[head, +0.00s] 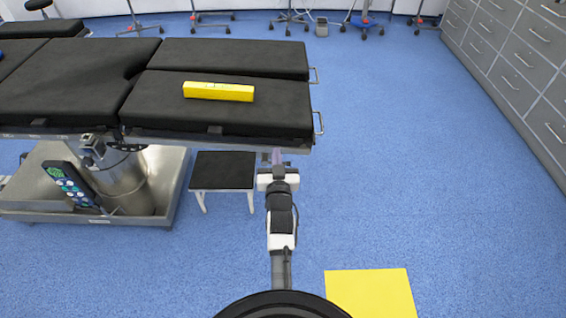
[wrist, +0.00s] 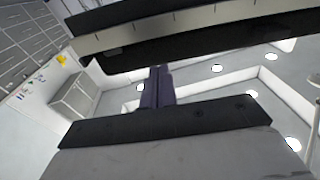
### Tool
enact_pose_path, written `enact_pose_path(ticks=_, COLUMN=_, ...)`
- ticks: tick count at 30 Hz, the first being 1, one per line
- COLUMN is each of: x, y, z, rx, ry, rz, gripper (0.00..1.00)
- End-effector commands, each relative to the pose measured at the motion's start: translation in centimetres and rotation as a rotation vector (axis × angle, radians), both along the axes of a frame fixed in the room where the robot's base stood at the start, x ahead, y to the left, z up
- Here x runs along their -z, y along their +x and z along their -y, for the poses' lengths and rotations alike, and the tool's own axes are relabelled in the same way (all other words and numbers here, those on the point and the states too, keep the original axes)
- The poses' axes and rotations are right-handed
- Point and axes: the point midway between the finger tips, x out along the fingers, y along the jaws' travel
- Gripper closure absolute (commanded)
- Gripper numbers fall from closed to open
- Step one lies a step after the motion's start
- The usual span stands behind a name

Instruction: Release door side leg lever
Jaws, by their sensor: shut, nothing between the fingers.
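The operating table's two black leg sections lie flat and parallel, the near one (head: 285,112) closer to me and the far one (head: 235,55) behind it. A small metal loop (head: 320,122) sticks out at the right end of the near section, and a similar loop (head: 315,74) at the far one. I cannot tell whether either is the lever. My gripper (head: 277,156) is below the near section's right front edge, partly hidden by my wrist. In the wrist view its purple fingers (wrist: 157,84) are together and empty, pointing up below the table's dark underside (wrist: 200,38).
A yellow bar (head: 219,91) lies on the near section. A black-topped stool (head: 223,170) stands left of my arm, beside the table's metal base (head: 165,190). A remote (head: 72,185) hangs there. A yellow floor square (head: 370,293) is at front right. Floor to the right is clear.

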Motion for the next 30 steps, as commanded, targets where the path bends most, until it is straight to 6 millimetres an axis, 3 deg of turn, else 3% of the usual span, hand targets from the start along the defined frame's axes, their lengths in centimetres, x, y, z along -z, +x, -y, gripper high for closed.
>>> enact_pose_path(ticks=1, x=2.5, y=-1.1, z=0.2, rx=0.008, ry=0.006, rz=-0.002, gripper=1.0)
enact_pose_path(ticks=3, x=4.8, y=-2.5, z=0.6, rx=0.022, ry=0.016, rz=0.012, gripper=1.0)
enact_pose_path(ticks=9, x=8.7, y=-5.5, z=1.5, rx=0.056, ry=0.028, rz=0.044, gripper=1.0)
enact_pose_path(ticks=23, x=9.5, y=-6.2, z=1.7, rx=0.066, ry=0.031, rz=0.057, gripper=1.0)
enact_pose_path(ticks=30, x=9.2, y=-4.2, z=1.7, rx=0.066, ry=0.031, rz=0.059, gripper=1.0)
